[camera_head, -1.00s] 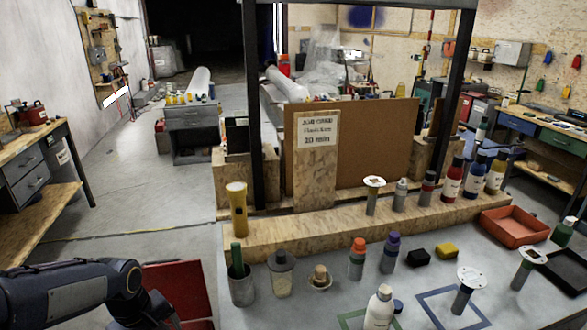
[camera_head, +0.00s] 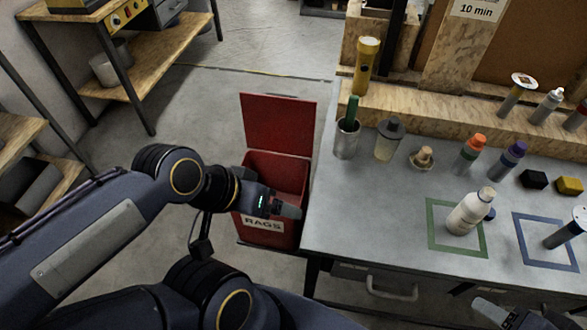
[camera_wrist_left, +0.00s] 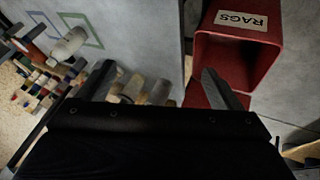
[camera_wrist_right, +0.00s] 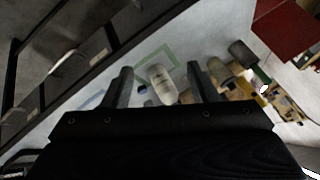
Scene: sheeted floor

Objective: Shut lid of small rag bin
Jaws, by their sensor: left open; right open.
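The small red rag bin (camera_head: 272,239), labelled RAGS, stands on the floor left of the workbench. Its lid (camera_head: 280,125) is open, standing up at the back. My left gripper (camera_head: 286,208) is open and empty, above the bin's front part, below the lid in the picture. In the left wrist view, the bin (camera_wrist_left: 238,58) is at upper right and a red part of it shows by the right finger. My right gripper (camera_head: 512,315) is open at the bottom right, over the bench's front; a white bottle (camera_wrist_right: 160,84) shows beyond its fingers.
The workbench (camera_head: 370,210) edge is close to the bin's right side. A cup with a green-handled tool (camera_head: 347,138), a grey-lidded jar (camera_head: 388,142) and the white bottle (camera_head: 470,212) stand on it. Floor (camera_head: 190,115) behind and left of the bin is clear.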

